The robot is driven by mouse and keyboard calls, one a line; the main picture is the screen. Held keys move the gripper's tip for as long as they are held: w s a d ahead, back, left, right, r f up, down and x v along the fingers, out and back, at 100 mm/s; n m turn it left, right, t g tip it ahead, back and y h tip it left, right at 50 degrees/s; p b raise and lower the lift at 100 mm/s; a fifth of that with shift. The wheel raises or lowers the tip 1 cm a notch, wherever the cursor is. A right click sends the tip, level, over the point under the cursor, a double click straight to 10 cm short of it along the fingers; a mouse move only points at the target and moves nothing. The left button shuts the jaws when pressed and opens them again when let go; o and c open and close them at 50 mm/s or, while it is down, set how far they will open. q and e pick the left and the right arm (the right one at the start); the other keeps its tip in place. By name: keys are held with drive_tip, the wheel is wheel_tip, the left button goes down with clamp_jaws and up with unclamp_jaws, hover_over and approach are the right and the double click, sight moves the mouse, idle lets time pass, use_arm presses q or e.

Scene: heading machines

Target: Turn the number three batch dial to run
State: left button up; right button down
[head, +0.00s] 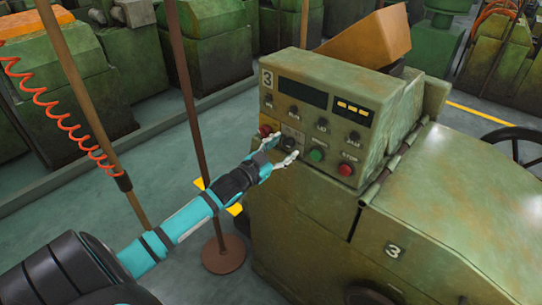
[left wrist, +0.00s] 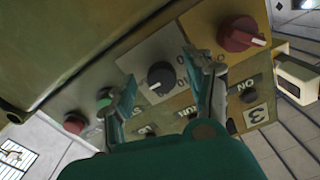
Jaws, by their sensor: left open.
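The control panel (head: 322,115) of the machine marked 3 faces me in the head view. A black round dial (head: 289,143) sits low on its left part; in the left wrist view the dial (left wrist: 160,76) is on a pale plate with a white pointer mark toward its lower left. The plate's lettering is too small to read. My left gripper (head: 281,150) is open, with one finger on each side of the dial. In the left wrist view the fingers (left wrist: 161,72) stand apart from the dial with visible gaps. My right gripper is not in view.
A red knob (left wrist: 238,34) on a yellowish plate is close beside the right finger in the left wrist view. A green button (head: 317,154) and red button (head: 345,169) are right of the dial. A thin brown post (head: 190,100) stands left of the machine.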

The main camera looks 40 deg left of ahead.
use_arm(q)
drive_tip(key=s, duration=1.1)
drive_tip(key=shift+a, duration=0.45)
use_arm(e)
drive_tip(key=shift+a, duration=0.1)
use_arm(q)
drive_tip(key=s+f+n+g+y, duration=0.1)
drive_tip(key=s+f+g, duration=0.25)
drive_tip(key=f, duration=0.85)
drive_tip(key=s+a+f+n+g+y, duration=0.15)
drive_tip(key=s+f, duration=0.25)
drive_tip(key=f, duration=0.8)
drive_tip(key=s+f+n+g, duration=0.1)
drive_tip(key=s+f+g, duration=0.25)
drive_tip(key=f, duration=0.85)
drive_tip(key=s+d+f+g, duration=0.2)
drive_tip(key=s+d+f, duration=0.3)
drive_tip(key=s, duration=0.5)
drive_tip(key=s+d+f+m+g+h+b, duration=0.1)
drive_tip(key=s+d+f+g, duration=0.2)
drive_tip(key=s+d+f, duration=0.3)
drive_tip(key=s+d+f+m+g, duration=0.1)
drive_tip(key=s+d+f+g, duration=0.2)
drive_tip(key=s+f, duration=0.8)
drive_tip(key=s+d, duration=0.2)
drive_tip(key=s, duration=0.1)
drive_tip(key=shift+d+f, duration=0.35)
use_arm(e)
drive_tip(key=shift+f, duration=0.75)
